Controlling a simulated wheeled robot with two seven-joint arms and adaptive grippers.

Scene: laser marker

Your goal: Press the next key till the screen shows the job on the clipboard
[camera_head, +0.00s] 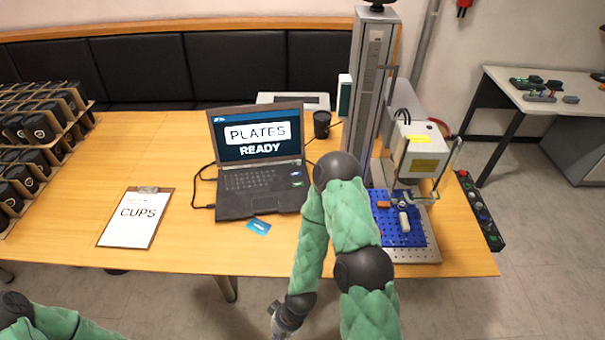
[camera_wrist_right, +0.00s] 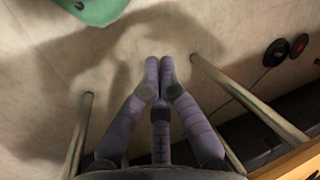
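The laptop (camera_head: 262,199) stands open on the wooden table, and its screen (camera_head: 256,155) reads "PLATES" above "READY". Two small coloured labels or keys (camera_head: 296,179) show at the right of its keyboard; I cannot read them. The clipboard (camera_head: 128,240) lies left of the laptop, with "CUPS" on its sheet. My right gripper (camera_head: 280,326) hangs low in front of the table, well away from the laptop. In the right wrist view its purple fingers (camera_wrist_right: 160,72) meet closely at the tips, with nothing between them. My left gripper is outside the view.
The laser marker (camera_head: 420,150) and its blue perforated bed (camera_head: 408,239) stand right of the laptop, partly behind my right arm. A button strip (camera_head: 481,212) lies at the right edge. A blue card (camera_head: 258,227), a black cup (camera_head: 322,124) and a rack of dark items (camera_head: 83,118) are also there.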

